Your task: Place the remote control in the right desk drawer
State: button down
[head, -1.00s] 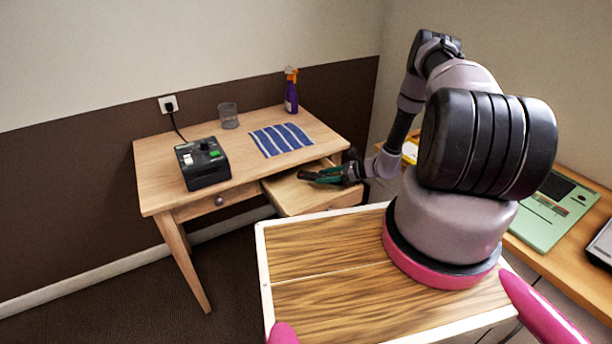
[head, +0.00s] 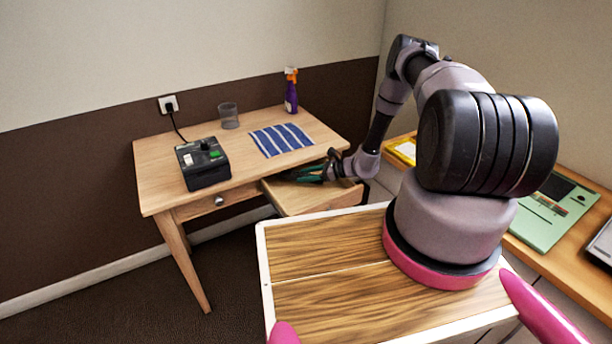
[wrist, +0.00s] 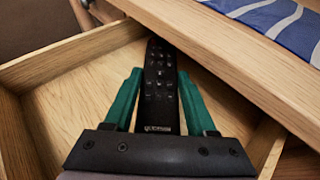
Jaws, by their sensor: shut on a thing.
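The remote control (wrist: 160,85) is long and black with several buttons. In the wrist view it sits between the green fingers of my gripper (wrist: 155,95), which is shut on it. The right desk drawer (head: 310,201) is pulled open, and its pale wooden floor (wrist: 75,100) shows in the wrist view. My gripper (head: 305,175) and the remote are over or inside the drawer, close to the desk front. The remote's far end reaches towards or under the desk top's edge. I cannot tell whether the remote touches the drawer floor.
The desk top (head: 235,150) carries a black box (head: 203,165) with buttons, a glass (head: 228,115), a striped blue cloth (head: 281,139) and a purple spray bottle (head: 291,95). The desk's edge (wrist: 225,70) overhangs the drawer's back. A second table (head: 590,225) stands at right.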

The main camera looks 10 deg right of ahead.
jog(key=shift+f, duration=0.55)
jog(key=shift+c, duration=1)
grip_release()
jog(key=shift+r, duration=0.1)
